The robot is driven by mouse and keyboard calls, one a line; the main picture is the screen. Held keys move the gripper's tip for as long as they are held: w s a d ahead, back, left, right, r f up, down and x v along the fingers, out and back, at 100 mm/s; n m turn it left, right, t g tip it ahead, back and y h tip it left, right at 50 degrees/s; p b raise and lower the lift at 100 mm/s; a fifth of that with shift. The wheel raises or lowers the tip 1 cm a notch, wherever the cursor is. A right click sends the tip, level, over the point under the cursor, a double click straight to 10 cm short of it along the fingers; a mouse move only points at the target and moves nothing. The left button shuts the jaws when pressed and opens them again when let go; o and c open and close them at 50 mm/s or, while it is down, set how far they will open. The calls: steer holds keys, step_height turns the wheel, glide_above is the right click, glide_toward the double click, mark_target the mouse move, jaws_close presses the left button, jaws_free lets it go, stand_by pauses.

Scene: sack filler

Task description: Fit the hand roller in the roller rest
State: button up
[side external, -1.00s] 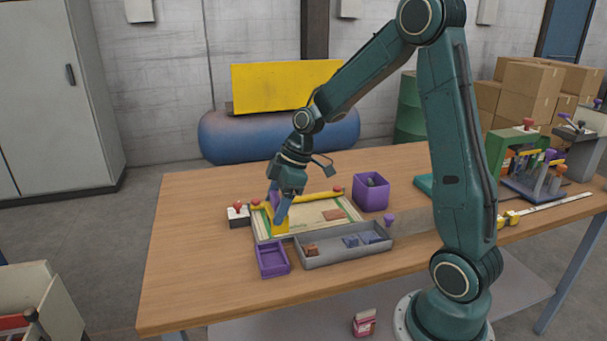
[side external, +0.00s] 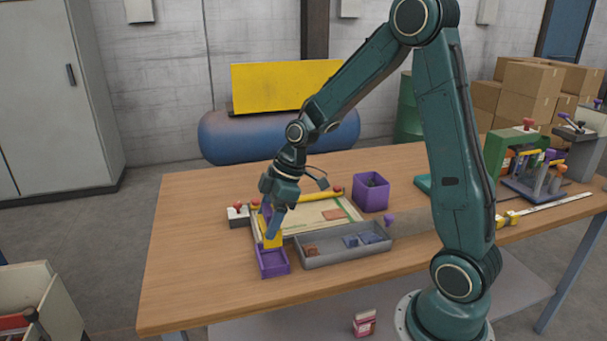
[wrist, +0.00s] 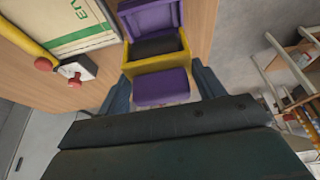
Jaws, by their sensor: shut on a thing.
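The hand roller shows as a yellow frame (side external: 270,242) in the side external view. In the wrist view I see its yellow frame (wrist: 128,68), a dark middle and a purple block-like grip (wrist: 160,87). My gripper (side external: 273,222) is shut on the roller from above; its fingers flank the purple grip in the wrist view. The purple roller rest (side external: 273,264) lies on the table just in front of the roller. In the wrist view the rest (wrist: 150,14) is partly hidden behind the roller. I cannot tell whether roller and rest touch.
A grey tray (side external: 345,258) with small pieces stands close right of the rest. Behind lies a framed board with a pale sack (side external: 312,216) and a yellow bar. A red-knobbed block (side external: 238,215) is at left, a purple bin (side external: 371,192) at right. The table's left front is clear.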

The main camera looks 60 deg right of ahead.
steer(key=shift+f, duration=1.6)
steer(key=shift+f, duration=1.55)
steer(key=o, duration=1)
steer(key=shift+o, duration=0.2)
steer(key=shift+r, duration=0.1)
steer(key=v, duration=1.3)
steer(key=shift+r, duration=0.3)
steer(key=shift+s, duration=0.15)
